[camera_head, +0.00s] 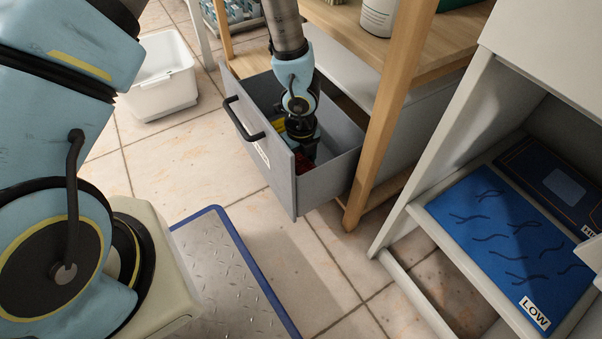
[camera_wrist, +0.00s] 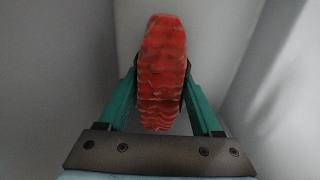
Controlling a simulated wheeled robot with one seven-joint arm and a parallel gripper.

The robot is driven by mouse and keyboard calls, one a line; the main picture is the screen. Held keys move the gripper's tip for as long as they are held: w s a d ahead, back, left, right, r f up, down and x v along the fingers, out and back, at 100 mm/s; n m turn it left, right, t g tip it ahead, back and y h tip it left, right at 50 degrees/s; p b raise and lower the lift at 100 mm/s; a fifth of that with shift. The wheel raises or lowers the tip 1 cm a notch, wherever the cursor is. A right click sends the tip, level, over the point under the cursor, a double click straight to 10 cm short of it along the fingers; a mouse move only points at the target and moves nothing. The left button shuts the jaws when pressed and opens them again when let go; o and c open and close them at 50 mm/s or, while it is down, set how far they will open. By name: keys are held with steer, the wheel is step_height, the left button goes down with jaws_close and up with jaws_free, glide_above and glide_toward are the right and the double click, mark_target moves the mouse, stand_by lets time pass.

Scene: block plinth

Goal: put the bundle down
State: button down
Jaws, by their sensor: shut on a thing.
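The red, ridged bundle (camera_wrist: 162,60) stands upright between the two teal fingers of my gripper (camera_wrist: 160,88) in the wrist view. The gripper is shut on it. In the camera_head view my gripper (camera_head: 302,140) reaches down into an open grey drawer (camera_head: 258,170), inside its walls. A bit of red from the bundle (camera_head: 303,163) shows low between the drawer sides. The front panel and my wrist hide most of it, so I cannot tell whether the bundle touches the drawer floor. Pale grey surfaces surround it in the wrist view.
The drawer has a black handle (camera_head: 240,120) and hangs under a wooden-legged table (camera_head: 385,115). A white tub (camera_head: 160,80) stands on the tiles at the upper left. A white shelf unit at right holds a blue mat labelled LOW (camera_head: 500,235). A blue-edged metal plate (camera_head: 225,275) lies in front.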

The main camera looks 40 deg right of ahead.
mark_target(301, 159)
steer(key=shift+f+b, duration=0.4)
steer(key=shift+f, duration=0.9)
steer(key=shift+f, duration=0.2)
steer(key=shift+c, duration=0.3)
jaws_free()
steer(key=shift+r, duration=0.15)
step_height(301, 159, up, 12)
steer(key=p, duration=0.6)
steer(key=shift+p, duration=0.35)
steer(key=shift+r, duration=0.1)
